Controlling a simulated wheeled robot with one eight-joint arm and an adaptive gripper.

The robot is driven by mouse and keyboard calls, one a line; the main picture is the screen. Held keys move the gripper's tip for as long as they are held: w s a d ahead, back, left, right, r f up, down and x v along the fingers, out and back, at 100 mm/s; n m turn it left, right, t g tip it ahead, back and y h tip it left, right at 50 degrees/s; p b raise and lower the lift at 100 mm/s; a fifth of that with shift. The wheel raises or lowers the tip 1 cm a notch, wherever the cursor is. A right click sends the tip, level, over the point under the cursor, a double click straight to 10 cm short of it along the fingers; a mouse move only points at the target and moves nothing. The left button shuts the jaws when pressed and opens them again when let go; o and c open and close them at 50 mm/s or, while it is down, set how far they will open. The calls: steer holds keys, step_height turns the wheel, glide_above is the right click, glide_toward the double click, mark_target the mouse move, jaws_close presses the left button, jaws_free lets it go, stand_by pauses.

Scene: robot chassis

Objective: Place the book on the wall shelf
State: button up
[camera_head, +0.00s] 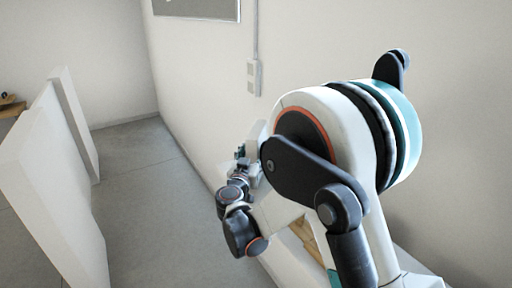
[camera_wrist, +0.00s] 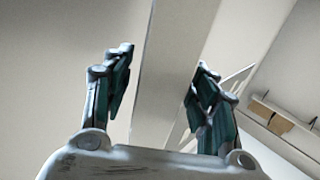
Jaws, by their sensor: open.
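My gripper (camera_wrist: 165,60) is open in the wrist view, with its two dark fingers wide apart and nothing between them. In the head view my gripper (camera_head: 243,163) is small and partly hidden by my own arm, close to the right-hand wall. I cannot make out the book for certain in either view. I cannot identify the wall shelf for certain either. A brown wooden piece (camera_wrist: 271,118) shows on a pale surface at the right of the wrist view; I cannot tell what it is.
A white partition (camera_head: 50,180) stands at left, with grey floor (camera_head: 140,190) clear between it and the wall. A wooden surface (camera_head: 303,236) shows partly behind my arm. A framed board (camera_head: 197,9) and a socket box (camera_head: 253,77) are on the wall.

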steer(key=s+a+p, duration=0.1)
steer(key=s, duration=0.6)
steer(key=shift+a, duration=0.15)
